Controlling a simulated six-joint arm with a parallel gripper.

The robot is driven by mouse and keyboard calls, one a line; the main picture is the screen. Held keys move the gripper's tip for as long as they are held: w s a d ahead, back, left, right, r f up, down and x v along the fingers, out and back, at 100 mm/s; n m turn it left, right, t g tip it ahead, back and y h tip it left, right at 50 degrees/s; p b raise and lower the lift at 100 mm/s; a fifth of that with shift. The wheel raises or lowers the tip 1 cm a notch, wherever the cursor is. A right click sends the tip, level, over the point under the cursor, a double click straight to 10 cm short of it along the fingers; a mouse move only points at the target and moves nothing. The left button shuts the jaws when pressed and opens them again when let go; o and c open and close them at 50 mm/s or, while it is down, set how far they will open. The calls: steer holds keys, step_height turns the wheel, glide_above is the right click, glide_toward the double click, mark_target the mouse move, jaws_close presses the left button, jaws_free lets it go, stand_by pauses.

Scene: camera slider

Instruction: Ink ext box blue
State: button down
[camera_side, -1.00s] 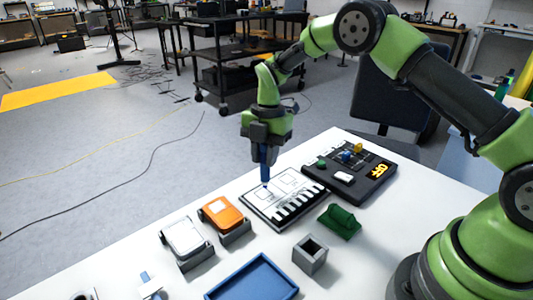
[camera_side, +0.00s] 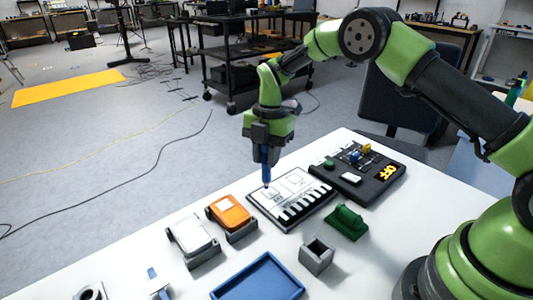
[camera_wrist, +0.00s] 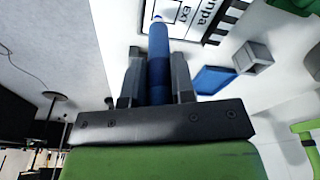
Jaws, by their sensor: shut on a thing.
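My gripper (camera_side: 265,148) is shut on a blue marker (camera_side: 266,172) held upright, tip down. The white board (camera_side: 308,185) has printed outlined boxes and a row of black bars along one edge. The marker's tip is at the board's far-left part, by a printed box; I cannot tell if it touches. In the wrist view the marker (camera_wrist: 158,65) stands between the two fingers, and its pale tip lies beside the box labelled EXT on the board (camera_wrist: 186,35). No blue ink is clearly visible there.
A black panel (camera_side: 385,187) with knobs and an OFF display lies behind the board. An orange pad (camera_side: 230,213), a white pad (camera_side: 191,234), a green block (camera_side: 346,222), a grey square holder (camera_side: 317,256) and a blue tray (camera_side: 258,290) stand nearby.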

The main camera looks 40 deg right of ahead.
steer(key=shift+f, duration=0.6)
stand_by(1.0)
steer(key=shift+s+d, duration=0.2)
steer(key=shift+s, duration=0.3)
steer(key=shift+s+d, duration=0.2)
steer(key=shift+s, duration=0.3)
steer(key=shift+w, duration=0.1)
steer(key=shift+w+a, duration=0.2)
steer(key=shift+w, duration=0.25)
steer(key=shift+w+a, duration=0.2)
steer(key=shift+w, duration=0.25)
steer(key=shift+s+d, duration=0.2)
steer(key=shift+s, duration=0.3)
steer(key=shift+s+d, duration=0.2)
steer(key=shift+s, duration=0.3)
